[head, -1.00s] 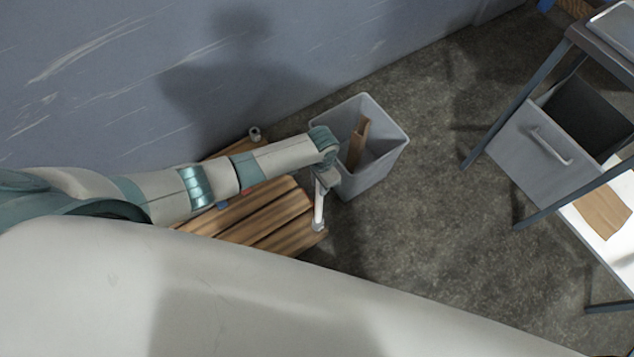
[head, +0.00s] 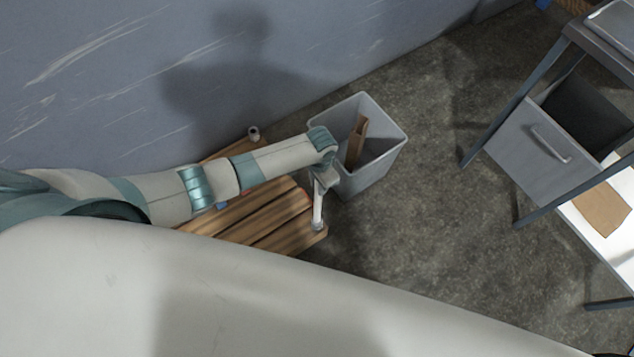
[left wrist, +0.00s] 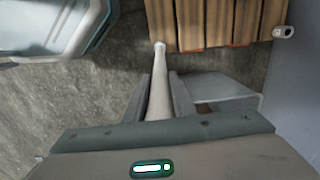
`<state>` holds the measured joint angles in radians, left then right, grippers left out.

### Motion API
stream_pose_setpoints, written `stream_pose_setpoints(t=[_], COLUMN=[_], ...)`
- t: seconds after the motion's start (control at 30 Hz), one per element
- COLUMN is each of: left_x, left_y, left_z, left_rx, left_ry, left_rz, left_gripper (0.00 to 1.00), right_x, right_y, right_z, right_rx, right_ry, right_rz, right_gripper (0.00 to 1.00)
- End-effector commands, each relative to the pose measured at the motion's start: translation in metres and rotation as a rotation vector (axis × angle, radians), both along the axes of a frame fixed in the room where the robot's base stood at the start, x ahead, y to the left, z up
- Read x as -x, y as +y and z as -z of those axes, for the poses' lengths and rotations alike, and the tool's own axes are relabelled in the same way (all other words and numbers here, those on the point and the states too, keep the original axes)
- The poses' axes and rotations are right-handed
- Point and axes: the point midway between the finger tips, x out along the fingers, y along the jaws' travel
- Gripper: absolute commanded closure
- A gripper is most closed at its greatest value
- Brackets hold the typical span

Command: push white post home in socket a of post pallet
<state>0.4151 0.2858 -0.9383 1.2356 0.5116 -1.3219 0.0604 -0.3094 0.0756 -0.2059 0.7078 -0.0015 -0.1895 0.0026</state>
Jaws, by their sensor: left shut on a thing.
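The white post (head: 318,210) is held roughly upright by my left gripper (head: 322,183) at the near right corner of the wooden post pallet (head: 262,222). In the left wrist view the post (left wrist: 159,85) runs between the two fingers (left wrist: 160,98), which are shut on it. Its far end shows against the edge of the pallet (left wrist: 215,22). I cannot tell how deep that end sits in a socket, nor see a socket letter. A short pale cylindrical fitting (head: 254,133) stands at the pallet's back corner. My right gripper is out of view.
A grey bin (head: 375,175) with a brown piece (head: 358,142) inside stands right beside the pallet, close to my left wrist. A blue-grey wall runs behind. A dark-framed table with a grey drawer (head: 545,150) stands at right. The floor between is clear.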

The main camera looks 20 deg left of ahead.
Motion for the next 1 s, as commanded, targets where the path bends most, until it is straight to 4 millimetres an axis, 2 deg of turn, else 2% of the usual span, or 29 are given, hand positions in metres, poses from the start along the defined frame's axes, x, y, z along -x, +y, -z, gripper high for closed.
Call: stream_pose_setpoints(t=[0.03,0.13,1.0], left_x=[-0.001,-0.001,0.001], left_y=[-0.001,-0.001,0.001], left_z=[0.008,0.008,0.007], left_rx=[0.001,0.001,0.007], left_ry=[-0.001,-0.002,-0.003], left_rz=[0.0,0.0,0.0], left_gripper=[1.0,1.0,1.0], right_x=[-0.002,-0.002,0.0], right_y=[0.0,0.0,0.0], right_z=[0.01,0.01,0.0], right_rx=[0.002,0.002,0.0], right_ry=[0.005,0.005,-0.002], right_rz=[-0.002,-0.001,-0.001], right_gripper=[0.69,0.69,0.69])
